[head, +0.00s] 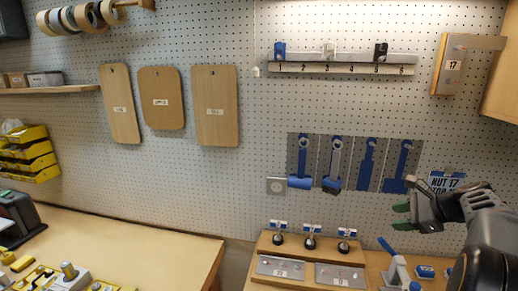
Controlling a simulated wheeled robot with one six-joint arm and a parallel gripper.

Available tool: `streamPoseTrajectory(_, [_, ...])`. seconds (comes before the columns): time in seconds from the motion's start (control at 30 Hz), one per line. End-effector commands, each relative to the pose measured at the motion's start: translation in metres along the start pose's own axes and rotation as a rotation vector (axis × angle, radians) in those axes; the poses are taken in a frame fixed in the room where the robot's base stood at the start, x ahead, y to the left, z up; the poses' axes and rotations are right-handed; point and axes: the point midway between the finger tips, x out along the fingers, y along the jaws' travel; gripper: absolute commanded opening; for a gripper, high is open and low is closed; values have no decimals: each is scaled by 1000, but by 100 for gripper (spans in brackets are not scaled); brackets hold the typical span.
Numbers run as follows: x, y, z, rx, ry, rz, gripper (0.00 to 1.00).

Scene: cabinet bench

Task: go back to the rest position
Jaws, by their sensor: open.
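My gripper (402,216) is at the right in the head view, in front of the pegboard and above the right bench. Its green-tipped fingers point left and are apart, with nothing seen between them. My dark arm comes in from the lower right corner. The gripper hangs in the air, in the picture just below the blue tool panel (348,178). Part of the "NUT 17" sign (446,182) is hidden behind it.
The right bench holds a wooden block (268,246) with several black knobs, labelled metal plates (281,267) and a blue-handled clamp (398,270) below my gripper. A numbered rail (342,68) is higher up. The left bench (150,245) has bare room; a gap separates the benches.

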Motion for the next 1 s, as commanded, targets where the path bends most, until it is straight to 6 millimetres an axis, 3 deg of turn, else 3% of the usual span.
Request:
streamPoseTrajectory(0.17, [24, 58, 3, -361, 180, 155, 49])
streamPoseTrajectory(0.4, [50, 174, 38, -1170, 358, 518, 49])
streamPoseTrajectory(0.6, [56, 247, 64, -1652, 399, 680, 49])
streamPoseTrajectory(0.77, [57, 275, 85, -1808, 393, 670, 49])
streamPoseTrajectory(0.9, [56, 279, 105, -1884, 387, 622, 49])
streamPoseTrajectory(1.0, [58, 281, 109, -1900, 378, 618, 49])
